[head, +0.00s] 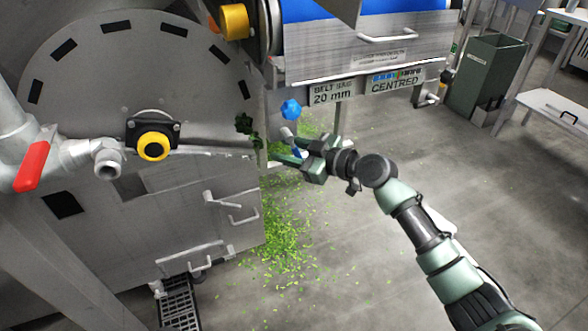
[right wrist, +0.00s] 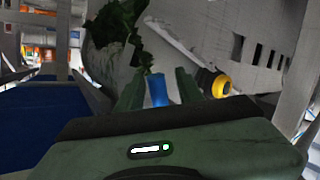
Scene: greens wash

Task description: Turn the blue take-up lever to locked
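The blue lever grip shows in the right wrist view (right wrist: 157,89) as a short blue cylinder between my two fingers. In the head view only a small blue part of the lever (head: 297,153) shows by the fingers; the rest is hidden. My right gripper (head: 281,151) is below the belt housing, its fingers pointing left. In the right wrist view its fingers (right wrist: 158,88) stand apart on either side of the blue grip, with a gap visible at the right finger, so it looks open around the grip. My left gripper is not in view.
A blue knob (head: 290,109) sits just above my right gripper. Signs above it read "BELT SAG 20 mm" (head: 332,93) and "CENTRED" (head: 396,81). A dark leafy clump (head: 246,126) hangs at the drum's edge. Green scraps (head: 278,238) litter the floor. A red-handled valve (head: 32,166) is at left.

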